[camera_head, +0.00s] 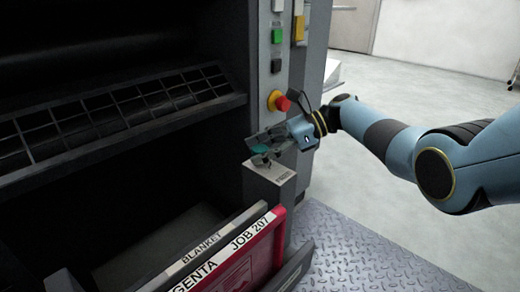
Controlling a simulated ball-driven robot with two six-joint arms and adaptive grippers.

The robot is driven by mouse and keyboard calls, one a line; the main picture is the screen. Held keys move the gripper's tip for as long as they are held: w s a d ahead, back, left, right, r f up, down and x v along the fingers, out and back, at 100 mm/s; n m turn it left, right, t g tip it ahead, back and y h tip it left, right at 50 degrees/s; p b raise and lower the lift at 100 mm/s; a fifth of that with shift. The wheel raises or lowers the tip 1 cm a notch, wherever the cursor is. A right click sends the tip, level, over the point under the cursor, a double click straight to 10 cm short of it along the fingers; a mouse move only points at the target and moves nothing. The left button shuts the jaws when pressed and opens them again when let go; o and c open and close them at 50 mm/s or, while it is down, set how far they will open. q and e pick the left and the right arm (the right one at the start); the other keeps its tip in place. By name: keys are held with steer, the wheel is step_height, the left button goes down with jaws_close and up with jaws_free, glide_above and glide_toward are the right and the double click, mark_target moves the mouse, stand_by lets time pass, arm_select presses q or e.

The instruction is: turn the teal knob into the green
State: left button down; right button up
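The teal knob (260,148) shows as a small patch at the top of a grey box (258,191) with a label on its sloped face. My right gripper (262,150) reaches in from the right, with its grey fingers at the knob, one above it and one below it in the picture. The fingers hide much of the knob, and I cannot tell whether they press on it. No green mark or zone beside the knob can be made out. My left gripper is not in view.
A red emergency button (283,103) sits on the panel just above my gripper, with green (277,36) and black (276,65) buttons higher up. A red plate (240,262) marked "JOB 207" stands in front below. Open grey floor (400,85) lies to the right.

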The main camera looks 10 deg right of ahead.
steer(key=shift+o, duration=0.8)
steer(key=shift+r, duration=0.1)
steer(key=v, duration=1.2)
steer(key=shift+d, duration=0.1)
